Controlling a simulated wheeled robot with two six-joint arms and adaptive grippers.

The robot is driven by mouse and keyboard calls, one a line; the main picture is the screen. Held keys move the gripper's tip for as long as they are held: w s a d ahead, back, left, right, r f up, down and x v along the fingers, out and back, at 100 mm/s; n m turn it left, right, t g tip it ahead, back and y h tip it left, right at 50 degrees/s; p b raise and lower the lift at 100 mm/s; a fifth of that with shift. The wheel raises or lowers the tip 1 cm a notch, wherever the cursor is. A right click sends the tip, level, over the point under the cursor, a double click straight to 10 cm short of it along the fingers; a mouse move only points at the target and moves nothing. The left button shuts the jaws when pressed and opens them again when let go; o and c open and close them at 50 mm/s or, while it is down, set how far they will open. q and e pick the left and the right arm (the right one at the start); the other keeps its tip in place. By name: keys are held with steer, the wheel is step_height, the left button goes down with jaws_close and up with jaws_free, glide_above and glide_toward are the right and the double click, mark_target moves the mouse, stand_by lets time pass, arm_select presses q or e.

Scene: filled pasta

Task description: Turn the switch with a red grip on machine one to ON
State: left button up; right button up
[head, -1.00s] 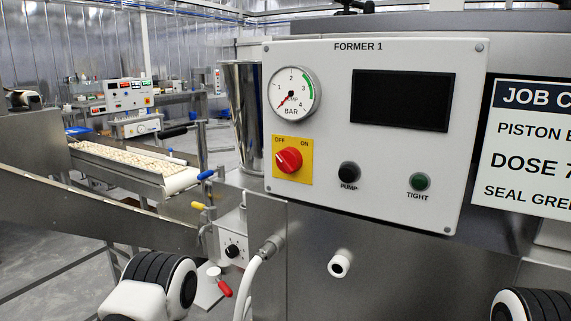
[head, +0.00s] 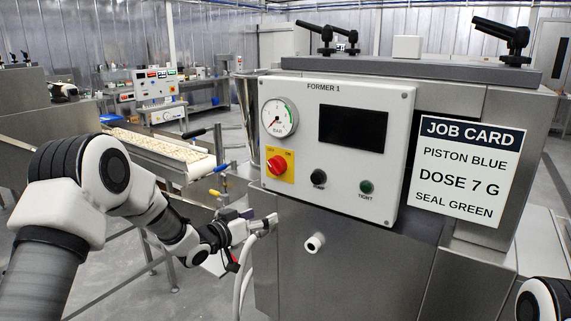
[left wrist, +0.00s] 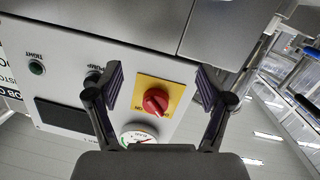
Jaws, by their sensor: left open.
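The red-grip switch (head: 277,166) sits on a yellow OFF/ON plate on the FORMER 1 panel (head: 397,140), below the pressure gauge (head: 278,118). In the left wrist view the red grip (left wrist: 155,101) shows upside down, between the finger outlines; its white mark seems to lie on the OFF side. My left gripper (head: 238,238) is open and empty, below and left of the switch in the head view, apart from the panel. Its spread fingers (left wrist: 160,82) show in the left wrist view. My right gripper is out of view; only part of that arm shows at bottom right.
A black pump button (head: 318,177) and a green button (head: 366,187) sit right of the switch. A white hose (head: 243,270) and a white nozzle (head: 315,242) are below the panel. A conveyor with pasta (head: 170,143) stands to the left. A job card (head: 468,170) hangs at right.

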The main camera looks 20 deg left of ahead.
arm_select(q)
steer(key=t+p, duration=0.1)
steer(key=p, duration=0.1)
glide_toward(272, 169)
steer(key=d, duration=0.2)
steer(key=x, duration=0.3)
steer(key=p+x, duration=0.1)
steer(key=x, duration=0.2)
steer(key=a+p+x, duration=0.1)
steer(key=x, duration=0.2)
steer(key=shift+w+a+r, duration=0.15)
steer(key=shift+w+r, duration=0.1)
steer(key=shift+w, duration=0.15)
steer(key=shift+w+a+f, duration=0.25)
steer(key=shift+f, duration=0.1)
steer(key=c, duration=0.3)
steer(key=shift+d+r, duration=0.1)
steer(key=c, duration=0.9)
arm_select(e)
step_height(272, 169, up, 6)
